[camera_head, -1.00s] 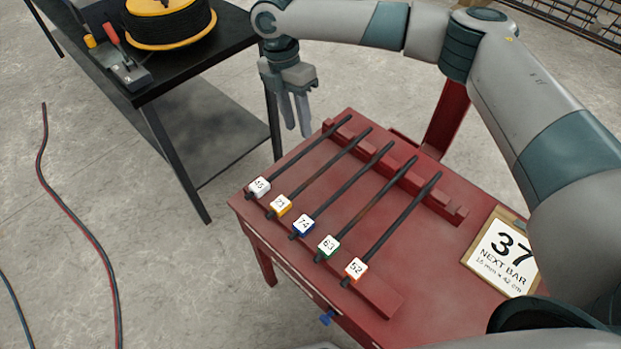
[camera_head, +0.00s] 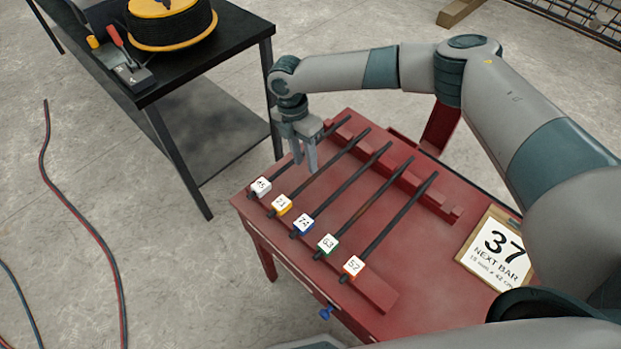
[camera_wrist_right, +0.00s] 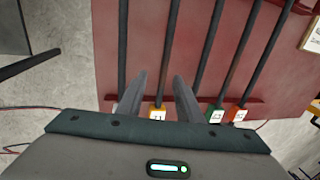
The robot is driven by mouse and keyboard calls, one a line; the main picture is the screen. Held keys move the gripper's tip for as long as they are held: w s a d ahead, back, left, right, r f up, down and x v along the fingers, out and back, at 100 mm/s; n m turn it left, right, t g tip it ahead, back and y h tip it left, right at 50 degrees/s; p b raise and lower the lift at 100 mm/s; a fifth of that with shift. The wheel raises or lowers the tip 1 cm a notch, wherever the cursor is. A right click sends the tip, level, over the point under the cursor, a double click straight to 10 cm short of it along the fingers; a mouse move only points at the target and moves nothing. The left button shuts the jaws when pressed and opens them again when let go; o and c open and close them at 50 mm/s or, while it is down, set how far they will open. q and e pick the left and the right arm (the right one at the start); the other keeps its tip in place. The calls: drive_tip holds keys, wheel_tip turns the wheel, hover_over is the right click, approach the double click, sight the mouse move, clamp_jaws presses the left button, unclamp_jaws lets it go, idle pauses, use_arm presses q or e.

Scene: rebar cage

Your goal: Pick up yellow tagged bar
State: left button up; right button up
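The yellow-tagged bar (camera_head: 332,163) is a dark rod lying on the red table, second from the left in a row. Its yellow tag (camera_head: 281,205) is at the near end; it also shows in the right wrist view (camera_wrist_right: 157,114). My right gripper (camera_head: 305,168) is open and points down above the left bars. In the right wrist view the yellow-tagged bar (camera_wrist_right: 170,45) runs between the two spread fingers (camera_wrist_right: 162,85), which hold nothing. I cannot tell the exact height of the fingertips above it. My left gripper is not in view.
A white-tagged bar (camera_head: 261,187) lies to the left; blue (camera_head: 303,226), green (camera_head: 327,245) and orange (camera_head: 352,267) tagged bars lie to the right. The bars rest across red rails on the table (camera_head: 415,265). A sign reading 37 (camera_head: 497,250) lies at right. A black bench (camera_head: 200,60) stands at left.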

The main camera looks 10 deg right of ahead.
sight(310, 178)
drive_tip(key=f+p, duration=0.1)
drive_tip(key=s+f, duration=0.1)
drive_tip(key=f+p, duration=0.1)
drive_tip(key=shift+s+d+f+p, duration=0.2)
drive_tip(key=shift+d+f+p, duration=0.1)
drive_tip(key=shift+d+f, duration=0.05)
drive_tip(key=shift+s+f, duration=0.1)
drive_tip(key=shift+f, duration=0.55)
clamp_jaws()
drive_tip(key=shift+r, duration=0.1)
idle(1.0)
